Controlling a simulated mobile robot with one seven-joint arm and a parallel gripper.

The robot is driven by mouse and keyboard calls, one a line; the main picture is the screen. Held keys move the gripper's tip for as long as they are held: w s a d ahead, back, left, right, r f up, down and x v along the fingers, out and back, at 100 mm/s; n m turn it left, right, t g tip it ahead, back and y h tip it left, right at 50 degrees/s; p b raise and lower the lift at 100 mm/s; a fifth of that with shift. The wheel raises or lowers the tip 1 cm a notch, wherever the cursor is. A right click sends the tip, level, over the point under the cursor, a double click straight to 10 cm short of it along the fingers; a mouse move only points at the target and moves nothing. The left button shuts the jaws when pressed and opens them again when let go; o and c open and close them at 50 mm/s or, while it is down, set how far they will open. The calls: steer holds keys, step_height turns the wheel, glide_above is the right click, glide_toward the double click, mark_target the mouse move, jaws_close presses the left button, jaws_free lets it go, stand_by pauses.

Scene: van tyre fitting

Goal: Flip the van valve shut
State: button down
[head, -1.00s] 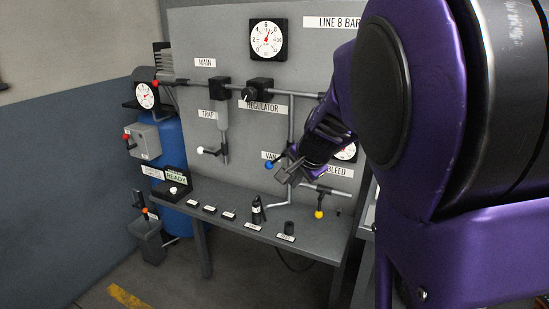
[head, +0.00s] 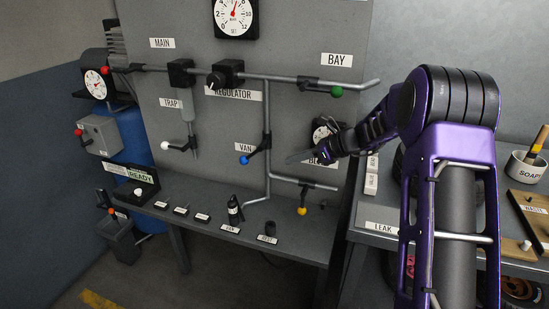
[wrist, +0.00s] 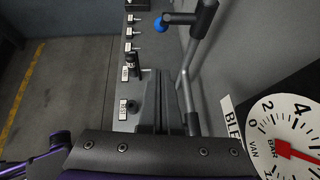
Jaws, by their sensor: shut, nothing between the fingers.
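The van valve has a blue ball knob (head: 244,160) on a dark lever, left of the vertical pipe (head: 267,120) and below the VAN label (head: 245,147). Its lever lies across the pipe, pointing left and slightly down. The blue knob also shows at the top of the wrist view (wrist: 159,25). My gripper (head: 294,157) is shut and empty, right of the vertical pipe and apart from the knob, near the partly hidden BLEED label. In the wrist view my gripper (wrist: 170,112) points up the picture towards the board, with the knob beyond its tips.
A yellow-knobbed valve (head: 302,211) hangs below my gripper, and a green-knobbed one (head: 337,91) sits above. A white-knobbed trap valve (head: 165,145) is at left. The van gauge (wrist: 290,140) is close at right in the wrist view. A shelf (head: 285,248) holds small parts below.

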mark_target(251, 155)
steer(key=a+r+x, duration=0.1)
steer(key=r+x, duration=0.1)
steer(key=x, duration=1)
steer(key=shift+w+a, duration=0.3)
steer(key=shift+a, duration=0.05)
steer(key=shift+b, duration=0.35)
